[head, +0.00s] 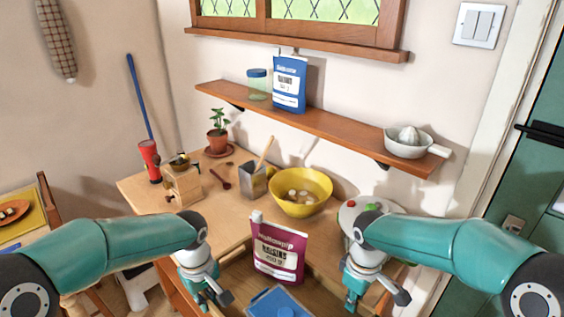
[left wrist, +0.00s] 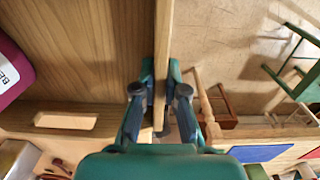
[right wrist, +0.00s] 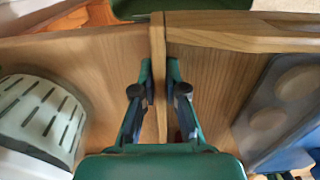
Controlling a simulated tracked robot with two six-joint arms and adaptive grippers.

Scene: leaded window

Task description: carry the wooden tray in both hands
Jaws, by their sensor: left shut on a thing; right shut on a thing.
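The wooden tray (head: 235,272) is at the bottom middle of the head view, between my two grippers. A magenta pouch (head: 279,250) stands upright in it, and a blue item (head: 278,304) lies in front of the pouch. My left gripper (head: 212,300) is shut on one side wall of the tray, which runs between its fingers in the left wrist view (left wrist: 163,50). My right gripper (head: 354,300) is shut on the opposite wall, between its fingers in the right wrist view (right wrist: 157,65). The tray's near edge is cut off.
Behind the tray is a wooden worktop (head: 150,190) with a yellow bowl (head: 300,205), a grey container (head: 252,183), a grinder (head: 181,183) and a potted plant (head: 217,140). A shelf (head: 335,130) hangs above. A green door (head: 530,190) is at the right.

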